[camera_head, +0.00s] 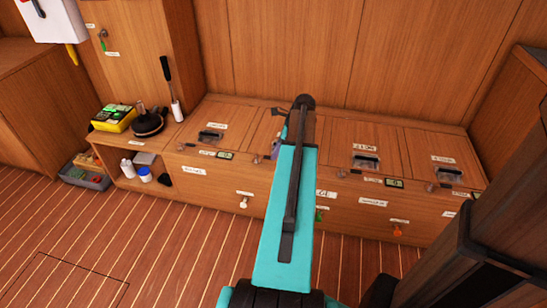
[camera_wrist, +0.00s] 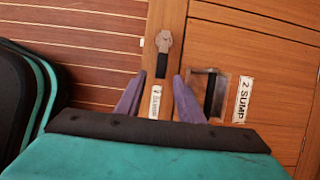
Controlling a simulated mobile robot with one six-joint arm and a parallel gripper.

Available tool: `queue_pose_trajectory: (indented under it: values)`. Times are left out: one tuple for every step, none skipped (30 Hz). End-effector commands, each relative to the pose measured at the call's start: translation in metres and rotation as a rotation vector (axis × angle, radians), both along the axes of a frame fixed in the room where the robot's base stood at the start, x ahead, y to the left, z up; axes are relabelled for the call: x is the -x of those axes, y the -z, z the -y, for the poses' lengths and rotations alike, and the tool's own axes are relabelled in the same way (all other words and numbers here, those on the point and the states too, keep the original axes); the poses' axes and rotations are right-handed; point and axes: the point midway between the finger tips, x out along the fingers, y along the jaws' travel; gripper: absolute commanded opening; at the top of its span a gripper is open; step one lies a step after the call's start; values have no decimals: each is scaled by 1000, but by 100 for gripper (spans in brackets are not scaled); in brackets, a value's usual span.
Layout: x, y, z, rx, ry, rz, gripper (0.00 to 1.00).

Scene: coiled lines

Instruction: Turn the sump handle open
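In the wrist view a small lever with a grey metal pivot and black grip (camera_wrist: 161,66) sits on the wooden bench edge. It lies close to a lid labelled "2 SUMP" (camera_wrist: 242,99). My gripper (camera_wrist: 157,92) is open, its two purple fingers apart. The black grip lies between the fingertips in the picture, toward their far ends; whether they touch it I cannot tell. A small white label (camera_wrist: 155,102) shows between the fingers. In the head view my teal arm hides the lever and most of this lid; only a bit of a purple finger (camera_head: 275,149) shows.
Other bench lids have clear windows (camera_head: 365,161) and small levers (camera_head: 343,173). White, green and orange knobs (camera_head: 398,231) stick out of the bench front. A yellow box (camera_head: 114,118) and bottles (camera_head: 145,174) stand at left. The striped floor is clear in front.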

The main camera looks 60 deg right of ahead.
Motion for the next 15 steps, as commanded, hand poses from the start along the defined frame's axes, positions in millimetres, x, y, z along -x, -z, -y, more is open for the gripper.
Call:
queue_pose_trajectory:
  values:
    - [-3, 8, -1, -1, 0, 0, 34]
    - [-4, 11, -1, -1, 0, 0, 34]
    - [-5, 14, -2, -1, 0, 0, 34]
    - [-6, 16, -2, 0, 0, 0, 34]
    - [-7, 18, -2, 0, 0, 0, 34]
    - [-8, 19, -2, 0, 0, 0, 34]
    - [-8, 20, -3, 0, 0, 0, 34]
    - [-8, 21, -3, 0, 0, 0, 34]
    - [-9, 22, -3, 0, 0, 0, 34]
    - [-9, 22, -3, 0, 0, 0, 34]
    - [-9, 23, -3, 0, 0, 0, 34]
    - [-9, 23, -3, 0, 0, 0, 34]
    - [-9, 23, -3, 0, 0, 0, 34]
    - [-9, 23, -3, 0, 0, 0, 34]
    - [-9, 23, -3, 0, 0, 0, 34]
